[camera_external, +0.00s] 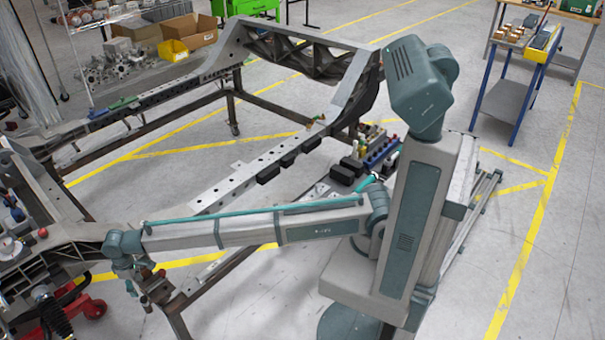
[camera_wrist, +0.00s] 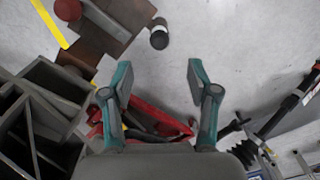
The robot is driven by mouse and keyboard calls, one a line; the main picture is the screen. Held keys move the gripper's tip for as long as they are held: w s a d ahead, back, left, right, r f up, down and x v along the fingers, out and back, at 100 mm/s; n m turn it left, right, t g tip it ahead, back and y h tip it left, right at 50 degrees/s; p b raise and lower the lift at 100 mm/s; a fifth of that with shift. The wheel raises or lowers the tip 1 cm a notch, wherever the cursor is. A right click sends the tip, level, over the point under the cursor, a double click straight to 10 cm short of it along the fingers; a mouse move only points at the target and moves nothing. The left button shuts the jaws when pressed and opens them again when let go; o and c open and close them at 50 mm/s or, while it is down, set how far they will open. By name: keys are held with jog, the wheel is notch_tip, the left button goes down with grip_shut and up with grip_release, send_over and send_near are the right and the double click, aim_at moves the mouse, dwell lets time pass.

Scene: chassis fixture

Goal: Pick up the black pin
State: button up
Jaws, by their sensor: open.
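A short black cylinder (camera_wrist: 159,34), which looks like the black pin, shows at the top middle of the wrist view, with a pale band on it. It is beside a brown metal block, over grey floor in the picture. My gripper (camera_wrist: 159,78) is open and empty, its two teal fingers spread apart below the cylinder in the picture and not touching it. In the external view my gripper (camera_external: 143,290) hangs from the end of the outstretched arm at lower left, next to the chassis frame. I cannot make out the pin there.
A brown block (camera_wrist: 110,35) and a dark red knob (camera_wrist: 68,9) are at upper left of the wrist view. Grey frame ribs (camera_wrist: 35,105) are at left. A red tool (camera_wrist: 160,118) shows behind the fingers. The chassis rail (camera_external: 265,165) runs beyond my arm.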

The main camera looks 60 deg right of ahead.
aim_at(142, 298)
notch_tip(142, 298, down, 4)
jog(key=shift+d+f, duration=0.1)
jog(key=shift+f, duration=0.1)
jog(key=shift+w+f+p, duration=0.2)
jog(key=shift+f+p, duration=0.75)
jog(key=shift+f, duration=1.7)
grip_shut()
